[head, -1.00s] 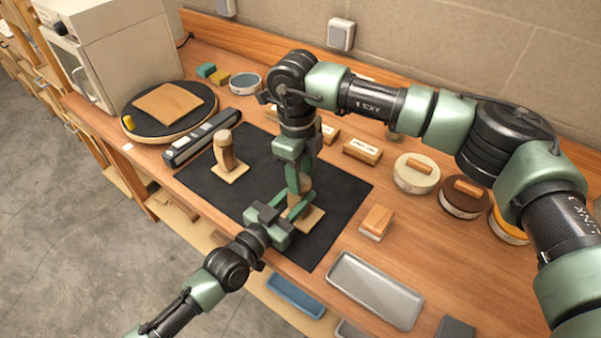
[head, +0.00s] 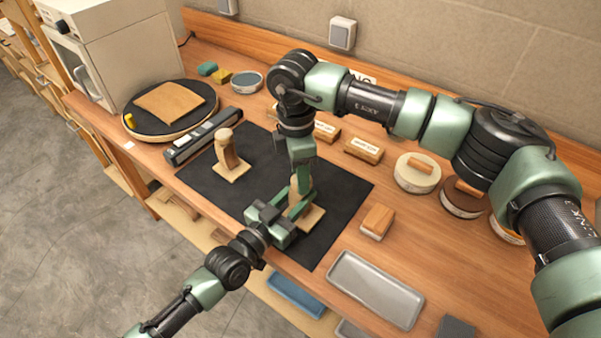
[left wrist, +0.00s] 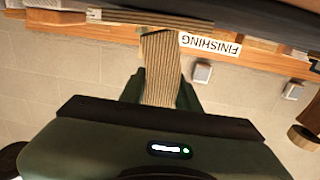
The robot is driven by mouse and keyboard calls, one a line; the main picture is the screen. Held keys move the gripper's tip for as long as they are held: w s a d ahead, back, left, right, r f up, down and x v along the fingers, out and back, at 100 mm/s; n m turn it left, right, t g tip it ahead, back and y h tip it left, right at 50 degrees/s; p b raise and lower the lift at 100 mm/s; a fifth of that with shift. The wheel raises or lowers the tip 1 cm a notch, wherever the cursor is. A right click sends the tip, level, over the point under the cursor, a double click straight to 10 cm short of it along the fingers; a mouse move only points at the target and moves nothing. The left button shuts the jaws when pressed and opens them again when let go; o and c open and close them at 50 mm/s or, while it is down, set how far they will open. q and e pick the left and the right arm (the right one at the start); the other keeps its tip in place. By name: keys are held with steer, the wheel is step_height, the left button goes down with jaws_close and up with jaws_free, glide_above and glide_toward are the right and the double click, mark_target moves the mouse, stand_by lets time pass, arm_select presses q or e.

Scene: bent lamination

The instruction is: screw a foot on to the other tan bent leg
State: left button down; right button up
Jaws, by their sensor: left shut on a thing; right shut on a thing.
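One tan bent leg (head: 229,155) stands upright on a square tan plate (head: 231,171) on the black mat, with a round knob-like foot (head: 224,136) on top. The other tan bent leg (head: 294,189) stands to its right on its own plate (head: 313,217), mostly covered by my grippers. My left gripper (head: 288,212) is shut on this leg from the front; the left wrist view shows its striped laminated edge (left wrist: 161,70) between the fingers. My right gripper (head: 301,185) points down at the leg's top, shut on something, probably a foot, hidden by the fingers.
A round turntable (head: 203,111) with a tan sheet and a long grey device (head: 203,137) are at left. Several round tins, such as a white-lidded one (head: 417,174), stand at right. A grey tray (head: 375,288) lies at front right.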

arm_select(q)
steer(key=shift+s+f, duration=0.15)
steer(key=shift+f, duration=0.25)
arm_select(e)
steer(key=m, duration=0.3)
steer(key=shift+a, duration=0.2)
arm_select(q)
steer(key=shift+d, duration=0.15)
arm_select(e)
steer(key=shift+s+a+r+m, duration=0.1)
steer(key=shift+a+m, duration=0.4)
steer(key=shift+m, duration=0.7)
steer(key=shift+d+m, duration=0.15)
steer(key=shift+m, duration=0.55)
steer(key=shift+d+m, duration=0.3)
steer(key=shift+m, duration=0.1)
steer(key=o, duration=1.3)
steer(key=shift+d, duration=0.15)
steer(key=shift+c, duration=0.4)
